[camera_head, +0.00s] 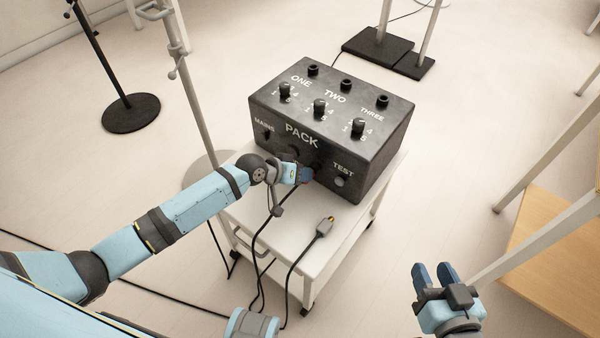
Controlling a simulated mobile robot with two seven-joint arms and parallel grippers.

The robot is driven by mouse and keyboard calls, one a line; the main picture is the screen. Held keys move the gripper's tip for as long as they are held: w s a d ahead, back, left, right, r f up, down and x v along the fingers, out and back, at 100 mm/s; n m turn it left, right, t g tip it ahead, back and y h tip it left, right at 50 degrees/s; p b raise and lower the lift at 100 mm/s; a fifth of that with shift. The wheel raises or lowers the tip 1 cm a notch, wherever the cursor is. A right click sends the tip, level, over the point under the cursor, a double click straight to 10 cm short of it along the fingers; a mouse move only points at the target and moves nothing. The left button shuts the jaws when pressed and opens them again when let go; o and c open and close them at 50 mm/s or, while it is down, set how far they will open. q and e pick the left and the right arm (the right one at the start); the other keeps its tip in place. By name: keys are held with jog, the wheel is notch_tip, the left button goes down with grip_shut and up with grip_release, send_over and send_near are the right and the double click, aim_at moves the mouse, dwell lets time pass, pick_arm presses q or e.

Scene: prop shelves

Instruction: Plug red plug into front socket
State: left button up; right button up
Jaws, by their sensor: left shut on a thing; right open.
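The dark grey pack (325,125) stands on a white trolley, with dark sockets low on its front face, between the MAINS and TEST labels. My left gripper (306,174) is shut right in front of this face, near the right-hand front socket (318,164). It holds the red plug, which is almost wholly hidden by the fingers; a black cord (262,218) runs down from there. I cannot tell whether the plug touches the socket. My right gripper (434,274) is open and empty, to the right of the trolley.
A grey plug (324,228) with a yellowish end and a black cord lies on the trolley top (290,235). Knobs and three sockets are on the pack's top. Stands (130,112) are behind at left, and a wooden shelf (555,260) is at right.

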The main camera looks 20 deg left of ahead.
pick_arm(q)
jog(key=shift+w, duration=0.15)
pick_arm(e)
jog(key=shift+r, duration=0.15)
dwell(0.5)
pick_arm(q)
jog(key=o, duration=1.1)
jog(key=shift+a+r+p, duration=0.2)
jog(key=shift+r+p, duration=0.1)
jog(key=p+v, duration=0.2)
jog(key=v, duration=1.1)
jog(key=shift+p, duration=0.4)
pick_arm(e)
notch_tip(320, 180, down, 6)
jog(key=s+d+g+h, duration=0.1)
jog(key=s+d+g, duration=0.1)
jog(key=shift+d+g+h, duration=0.25)
jog(key=shift+g+h, duration=0.05)
